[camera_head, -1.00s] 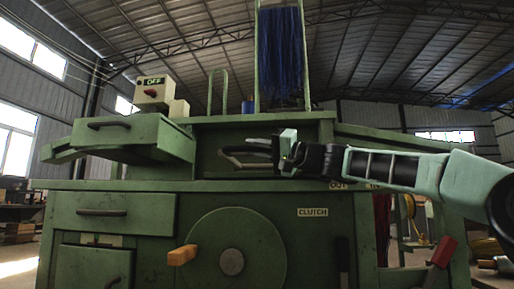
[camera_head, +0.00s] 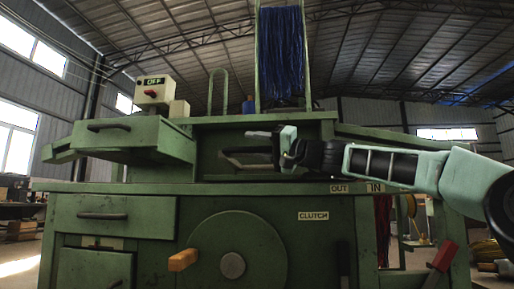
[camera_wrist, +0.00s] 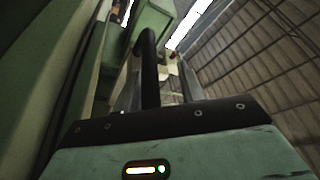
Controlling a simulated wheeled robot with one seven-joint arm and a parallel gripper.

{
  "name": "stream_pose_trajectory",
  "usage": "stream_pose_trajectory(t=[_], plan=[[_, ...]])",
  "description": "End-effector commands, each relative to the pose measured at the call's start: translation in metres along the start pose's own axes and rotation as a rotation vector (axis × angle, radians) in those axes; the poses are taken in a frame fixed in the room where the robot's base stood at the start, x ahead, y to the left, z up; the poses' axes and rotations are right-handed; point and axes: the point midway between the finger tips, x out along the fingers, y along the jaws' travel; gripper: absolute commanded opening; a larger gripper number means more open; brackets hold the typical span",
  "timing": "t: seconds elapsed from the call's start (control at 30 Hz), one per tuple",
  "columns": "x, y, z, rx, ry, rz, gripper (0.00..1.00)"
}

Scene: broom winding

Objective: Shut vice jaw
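The vice jaw cannot be told apart clearly. A dark curved handle (camera_head: 245,158) lies in the recess of the green machine, just below and left of my gripper (camera_head: 260,133) in the head view. In the wrist view a black bent bar (camera_wrist: 149,72) stands between the two grey fingers of my gripper (camera_wrist: 158,88), nearer the left finger. The fingers are apart, with a gap beside the bar on the right. I cannot tell whether the bar touches a finger. My gripper points left in front of the recess.
The green machine's top ledge (camera_head: 268,118) runs above the recess. A pulled-out drawer (camera_head: 115,133) and an OFF switch box (camera_head: 153,91) are at left. Below are a round wheel with an orange knob (camera_head: 183,260) and a CLUTCH label (camera_head: 313,216). Blue bristles (camera_head: 281,55) hang above.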

Motion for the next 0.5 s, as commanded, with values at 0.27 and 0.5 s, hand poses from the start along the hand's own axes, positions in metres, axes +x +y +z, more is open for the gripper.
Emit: stream_pose_trajectory(t=[0.27,0.5], plan=[[0.012,-0.043,-0.035,-0.004,0.004,-0.002,0.38],[0.017,-0.058,-0.047,-0.003,0.002,-0.002,0.38]])
